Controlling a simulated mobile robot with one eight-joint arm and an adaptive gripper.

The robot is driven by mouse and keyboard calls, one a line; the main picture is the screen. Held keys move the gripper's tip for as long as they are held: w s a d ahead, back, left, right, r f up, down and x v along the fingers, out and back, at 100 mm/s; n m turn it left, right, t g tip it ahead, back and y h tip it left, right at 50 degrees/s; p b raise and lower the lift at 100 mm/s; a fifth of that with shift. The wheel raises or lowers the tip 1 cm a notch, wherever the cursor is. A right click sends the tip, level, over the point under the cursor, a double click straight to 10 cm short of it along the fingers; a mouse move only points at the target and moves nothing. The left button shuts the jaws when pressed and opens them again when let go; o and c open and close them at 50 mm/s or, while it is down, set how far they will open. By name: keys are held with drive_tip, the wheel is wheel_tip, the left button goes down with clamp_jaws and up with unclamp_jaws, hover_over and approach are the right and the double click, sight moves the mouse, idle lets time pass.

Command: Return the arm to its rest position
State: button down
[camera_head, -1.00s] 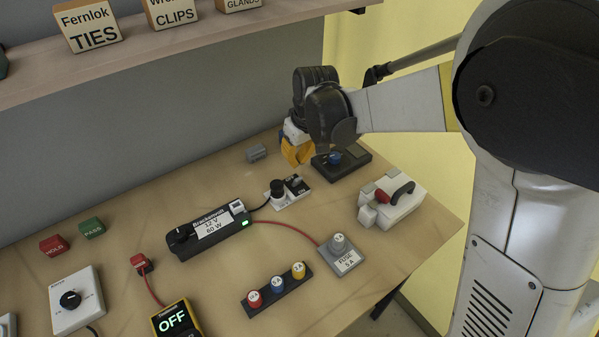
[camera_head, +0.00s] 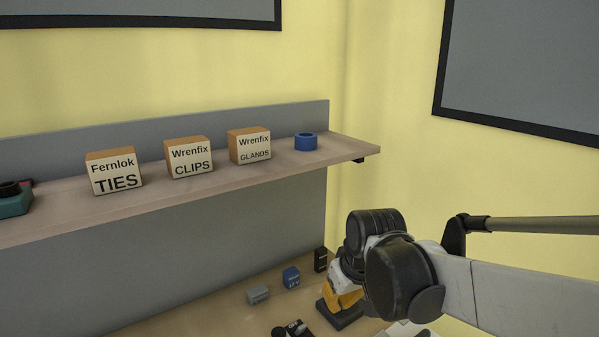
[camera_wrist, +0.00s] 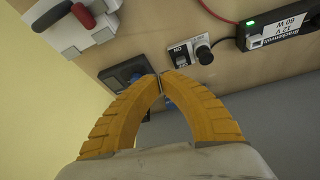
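My gripper (camera_head: 343,300) hangs over the right end of the bench in the head view, with its yellow fingers pointing down. In the wrist view its two fingers (camera_wrist: 160,78) curve together and their tips meet, with nothing seen between them. Below the fingertips in the wrist view lies a black box (camera_wrist: 125,74), partly hidden by the fingers. The gripper looks to be above this box, apart from it.
On the bench stand a grey block (camera_head: 258,294), a blue block (camera_head: 291,277) and a black block (camera_head: 320,259). The wrist view shows a white switch plate (camera_wrist: 184,56), a black power supply (camera_wrist: 282,22) and a white fixture (camera_wrist: 67,38).

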drive_tip(key=s+d+m+t+b, duration=0.1)
drive_tip(key=s+d+m, duration=0.1)
drive_tip(key=s+d, duration=0.3)
drive_tip(key=s+d+m+t+h+b, duration=0.1)
drive_tip(key=s+d, duration=0.4)
drive_tip(key=s, duration=0.5)
drive_tip(key=shift+s+d+f+m+t, duration=0.25)
drive_tip(key=shift+f+m+t, duration=0.1)
drive_tip(key=shift+m+t, duration=0.3)
idle(0.4)
